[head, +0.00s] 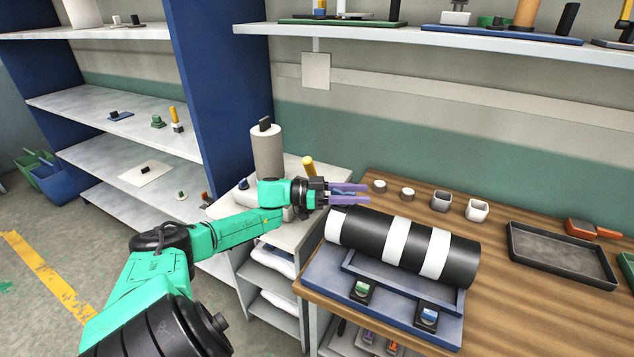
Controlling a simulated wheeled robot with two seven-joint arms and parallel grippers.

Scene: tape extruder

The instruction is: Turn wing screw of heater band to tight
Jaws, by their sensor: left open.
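I cannot make out a wing screw on either band. My left gripper (358,194) is open, with its purple fingers pointing right. It appears above and behind the barrel's left end, apart from the white bands. Nothing clear is held between the fingers. My right gripper is not in view.
Small black blocks with a green top (362,288) and a blue top (428,315) sit on the base's front. Small round parts and cups (477,210) stand behind the barrel. A dark tray (560,258) lies right. A grey cylinder (267,152) stands left, near my arm.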

